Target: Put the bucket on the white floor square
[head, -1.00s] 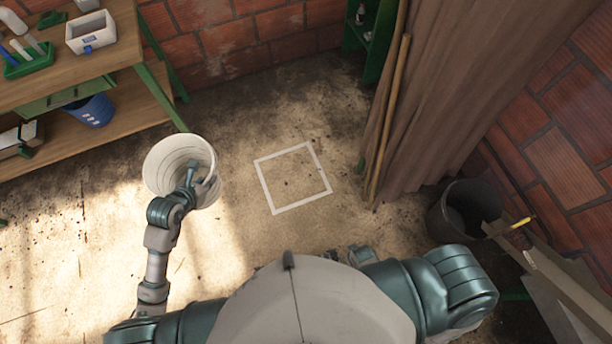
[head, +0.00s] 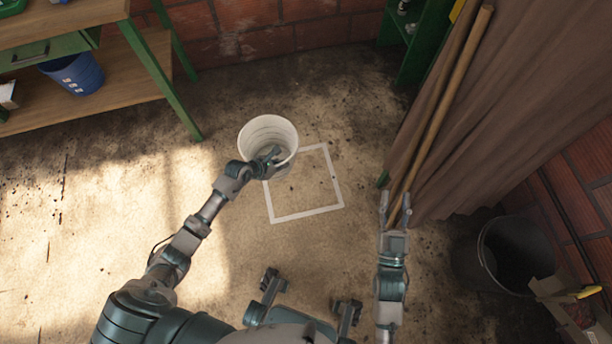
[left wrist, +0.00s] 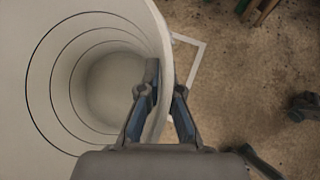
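The white bucket (head: 268,133) shows at the upper left corner of the white floor square (head: 308,214) in the head view, covering that corner. My left gripper (head: 268,160) is at the bucket's near rim. In the left wrist view the bucket (left wrist: 100,60) is empty, and my left gripper (left wrist: 160,105) has one finger inside and one outside its wall, shut on the rim. The square's outline (left wrist: 190,75) shows past the wall. I cannot tell the bucket's height above the floor. My right gripper (head: 395,212) is empty, fingers apart, right of the square.
A wooden workbench with green legs (head: 160,80) stands at the upper left, a blue bin (head: 75,74) on its lower shelf. A brown curtain (head: 490,110) and wooden poles (head: 440,115) are at the right. A dark bucket (head: 510,255) stands at the lower right. The square's middle is clear.

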